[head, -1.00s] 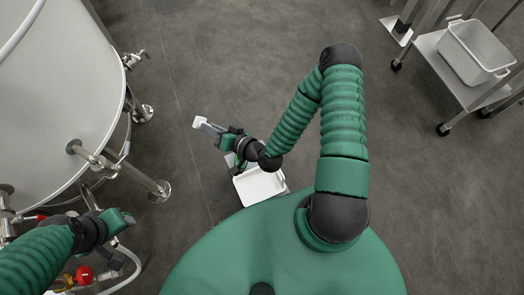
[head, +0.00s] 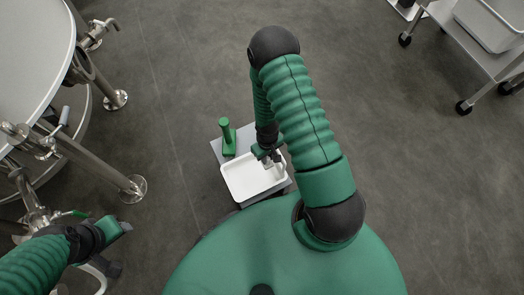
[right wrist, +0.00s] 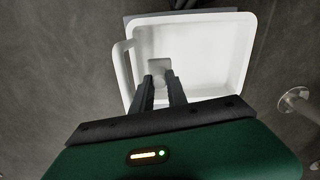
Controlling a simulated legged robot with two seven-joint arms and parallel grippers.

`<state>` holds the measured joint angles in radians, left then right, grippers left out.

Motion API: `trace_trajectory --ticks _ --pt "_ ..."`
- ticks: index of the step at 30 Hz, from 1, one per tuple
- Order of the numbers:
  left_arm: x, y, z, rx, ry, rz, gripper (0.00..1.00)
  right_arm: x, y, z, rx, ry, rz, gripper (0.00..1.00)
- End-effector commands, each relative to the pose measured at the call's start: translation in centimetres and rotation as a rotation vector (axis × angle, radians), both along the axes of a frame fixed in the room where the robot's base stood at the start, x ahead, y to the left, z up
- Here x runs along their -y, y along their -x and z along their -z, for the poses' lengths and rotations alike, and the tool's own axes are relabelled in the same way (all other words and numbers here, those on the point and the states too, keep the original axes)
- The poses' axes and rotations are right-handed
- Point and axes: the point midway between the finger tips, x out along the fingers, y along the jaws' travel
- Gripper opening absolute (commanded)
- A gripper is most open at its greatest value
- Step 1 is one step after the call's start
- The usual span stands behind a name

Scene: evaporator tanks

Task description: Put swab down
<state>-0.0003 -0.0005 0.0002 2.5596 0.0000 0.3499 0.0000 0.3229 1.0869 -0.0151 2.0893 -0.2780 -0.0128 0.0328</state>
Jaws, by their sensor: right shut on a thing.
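My right gripper (head: 264,158) points down over a white tray (head: 238,184), just in front of my body. In the right wrist view its two fingers (right wrist: 161,90) are close together, shut on the swab. The small pale grey end of the swab (right wrist: 158,67) shows at the fingertips, over the inside of the tray (right wrist: 215,50). I cannot tell whether it touches the tray floor.
The tray rests on a small grey surface (head: 216,150) with a green handled object (head: 228,138) behind it. A steel tank (head: 30,60) with legs and pipes stands at the left. A trolley (head: 475,60) with a bin is at the upper right. The floor between is clear.

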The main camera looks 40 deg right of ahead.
Motion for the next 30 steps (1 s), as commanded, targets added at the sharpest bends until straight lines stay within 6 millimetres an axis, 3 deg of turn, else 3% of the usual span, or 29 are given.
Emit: trace_trajectory --ticks 1,9,16,17,21,30 --pt "0.0 0.0 1.2 0.000 0.000 0.000 0.48 0.0 0.0 1.6 -0.001 0.000 0.000 0.00" --pt "0.0 0.0 4.0 -0.001 0.000 -0.001 0.48 0.0 0.0 6.5 0.000 -0.004 0.000 0.00" --pt "0.0 0.0 3.8 -0.001 0.000 0.000 0.48 0.0 -0.1 6.5 0.002 -0.004 0.000 0.00" --pt "0.0 0.0 3.8 -0.001 0.000 0.000 0.48 0.0 -0.1 6.5 0.002 -0.004 0.000 0.22" --pt "0.0 0.0 3.8 -0.001 0.000 0.000 0.48 0.0 0.0 6.5 0.002 -0.004 0.000 0.40" --pt "0.0 0.0 3.6 -0.001 0.000 0.000 0.48 0.0 0.0 6.2 0.002 -0.004 -0.001 0.40"
